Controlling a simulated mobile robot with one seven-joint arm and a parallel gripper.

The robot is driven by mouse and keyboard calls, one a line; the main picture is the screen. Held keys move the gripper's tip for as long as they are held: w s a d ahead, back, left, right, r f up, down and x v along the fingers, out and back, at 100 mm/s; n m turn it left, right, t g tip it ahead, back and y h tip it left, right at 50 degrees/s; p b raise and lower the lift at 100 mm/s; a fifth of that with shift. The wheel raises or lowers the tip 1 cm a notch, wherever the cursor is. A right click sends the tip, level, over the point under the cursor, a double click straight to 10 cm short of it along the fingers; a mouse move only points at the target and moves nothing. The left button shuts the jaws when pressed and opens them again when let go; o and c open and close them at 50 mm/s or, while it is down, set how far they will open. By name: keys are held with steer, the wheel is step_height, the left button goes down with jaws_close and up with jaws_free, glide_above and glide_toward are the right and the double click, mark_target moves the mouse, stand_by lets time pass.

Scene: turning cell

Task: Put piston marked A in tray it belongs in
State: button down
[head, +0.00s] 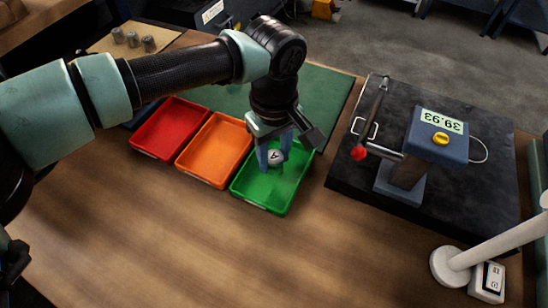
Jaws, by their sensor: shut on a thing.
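The piston marked A (275,157) is a small grey cylinder with a white top that bears the letter A. My gripper (274,160) is shut on it, with a blue finger on each side. Gripper and piston are over the green tray (262,206). I cannot tell whether the piston touches the tray floor. The orange tray (205,173) and the red tray (165,132) stand in a row to the left, both empty where I can see into them.
A measuring device (408,160) with a readout of 39.93 and a red-knobbed lever (358,153) stands on a black slab (455,213) at the right. Several grey cylinders (133,40) stand at the back left. A white lamp base (447,267) is at front right. The front wood is clear.

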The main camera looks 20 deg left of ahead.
mark_target(274, 156)
steer(key=shift+f, duration=0.9)
steer(key=shift+f, duration=0.1)
steer(key=shift+c, duration=2.1)
jaws_free()
step_height(274, 156, up, 12)
steer(key=shift+b, duration=0.4)
